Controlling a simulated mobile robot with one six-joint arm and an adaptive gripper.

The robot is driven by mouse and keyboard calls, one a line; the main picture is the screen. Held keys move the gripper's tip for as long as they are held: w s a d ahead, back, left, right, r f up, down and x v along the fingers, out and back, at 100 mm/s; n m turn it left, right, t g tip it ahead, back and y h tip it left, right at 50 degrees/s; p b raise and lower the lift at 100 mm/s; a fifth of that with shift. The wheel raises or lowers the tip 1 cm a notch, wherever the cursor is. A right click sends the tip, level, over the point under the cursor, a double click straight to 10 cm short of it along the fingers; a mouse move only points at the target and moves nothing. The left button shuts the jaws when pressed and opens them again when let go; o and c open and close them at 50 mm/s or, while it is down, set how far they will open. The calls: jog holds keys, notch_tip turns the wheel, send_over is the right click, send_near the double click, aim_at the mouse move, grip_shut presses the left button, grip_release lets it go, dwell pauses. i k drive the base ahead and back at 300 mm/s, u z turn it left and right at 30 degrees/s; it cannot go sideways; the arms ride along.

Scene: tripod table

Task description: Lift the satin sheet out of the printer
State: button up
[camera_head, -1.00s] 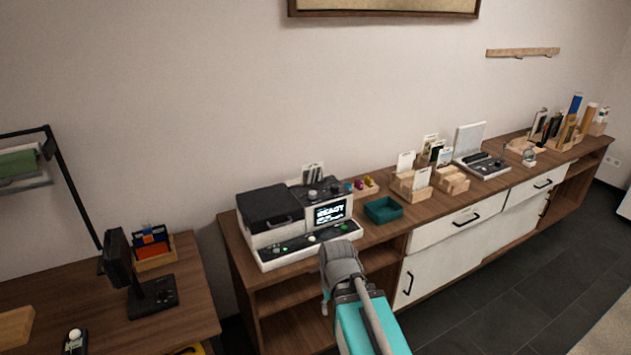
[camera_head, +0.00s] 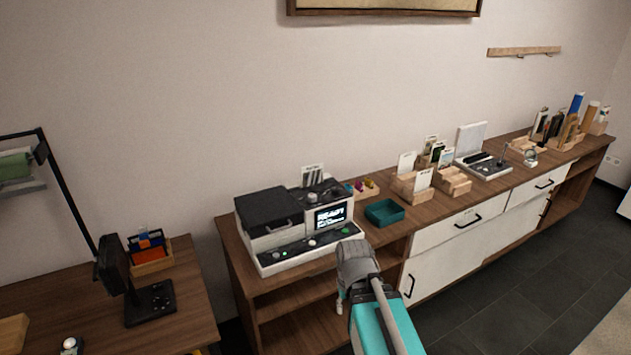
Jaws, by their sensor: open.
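The printer (camera_head: 275,232) stands at the left end of the long wooden sideboard. It has a black lid, which is shut, a white front with buttons and a small screen reading READY. A pale card or sheet with dark marks (camera_head: 312,175) stands upright at the back of the printer; I cannot tell whether it is the satin sheet. My gripper (camera_head: 340,307) is open, in front of the sideboard and to the lower right of the printer, apart from it. Its fingers are mostly hidden behind its own grey body. I see nothing held in it.
A teal tray (camera_head: 384,212) sits right of the printer, with a small wooden tray of coloured pieces (camera_head: 363,188) behind it. Wooden card holders (camera_head: 411,187) stand farther right. A wooden table (camera_head: 195,297) with a black stand (camera_head: 150,302) is at the left.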

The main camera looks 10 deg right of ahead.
aim_at(310, 175)
jog(key=i, duration=0.95)
jog(key=u, duration=0.05)
